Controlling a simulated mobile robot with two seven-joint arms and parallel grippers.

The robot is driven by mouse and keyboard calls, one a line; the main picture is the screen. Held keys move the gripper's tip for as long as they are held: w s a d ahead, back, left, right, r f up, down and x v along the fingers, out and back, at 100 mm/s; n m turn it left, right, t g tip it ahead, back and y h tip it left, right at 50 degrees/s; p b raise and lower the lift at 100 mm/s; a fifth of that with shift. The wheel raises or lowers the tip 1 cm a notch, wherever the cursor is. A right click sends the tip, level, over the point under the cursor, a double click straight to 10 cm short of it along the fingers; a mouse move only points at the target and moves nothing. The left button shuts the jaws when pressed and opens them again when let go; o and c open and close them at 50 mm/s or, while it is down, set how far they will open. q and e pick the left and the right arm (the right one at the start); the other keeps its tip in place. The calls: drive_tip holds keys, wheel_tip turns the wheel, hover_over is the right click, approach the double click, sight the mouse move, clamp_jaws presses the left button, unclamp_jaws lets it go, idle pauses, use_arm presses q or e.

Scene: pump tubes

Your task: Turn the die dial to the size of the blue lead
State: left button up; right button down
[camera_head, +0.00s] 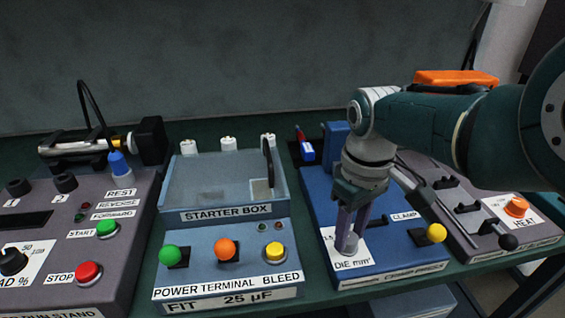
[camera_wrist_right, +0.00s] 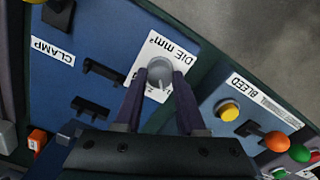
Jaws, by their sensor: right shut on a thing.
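The die dial (camera_head: 347,245) is a grey round knob on a white "DIE mm²" plate, at the front left of the blue crimping unit (camera_head: 385,262). The dial (camera_wrist_right: 160,68) also shows in the right wrist view, with a pale pointer line on its face. My right gripper (camera_head: 348,238) comes down from above with its fingers on either side of the dial, shut on it. The size marks are mostly hidden or too small to read. A small blue piece with a white label (camera_head: 307,152) and a red end lies behind the unit's left; I cannot tell whether it is the blue lead. My left gripper is not in view.
The starter box (camera_head: 225,215) with green, orange and yellow knobs stands left of the blue unit. A yellow-ended clamp lever (camera_head: 436,233) and the heat unit (camera_head: 516,208) are to the right. The run stand (camera_head: 80,230) is at far left.

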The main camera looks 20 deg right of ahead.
drive_tip(key=shift+n, duration=0.8)
drive_tip(key=c, duration=0.5)
unclamp_jaws()
wheel_tip(320, 180, up, 10)
drive_tip(key=p, duration=0.7)
